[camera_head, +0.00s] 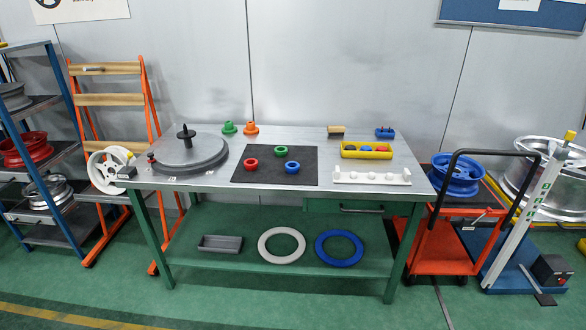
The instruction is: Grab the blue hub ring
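A small blue hub ring (292,167) lies on the black mat (266,179) in the middle of the table, at the mat's right side. A green ring (281,151) lies just behind it, and a red ring (251,164) lies to its left on the same mat. A much larger flat blue ring (321,253) lies on the table's lower shelf beside a large white ring (264,252). Neither of my grippers is in view.
The table (222,182) holds a grey turntable (187,155) at left, green and orange flanged pieces behind the mat, a yellow tray (345,154) with coloured parts and a white rack (372,177) at right. A red cart (440,248) stands right of the table.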

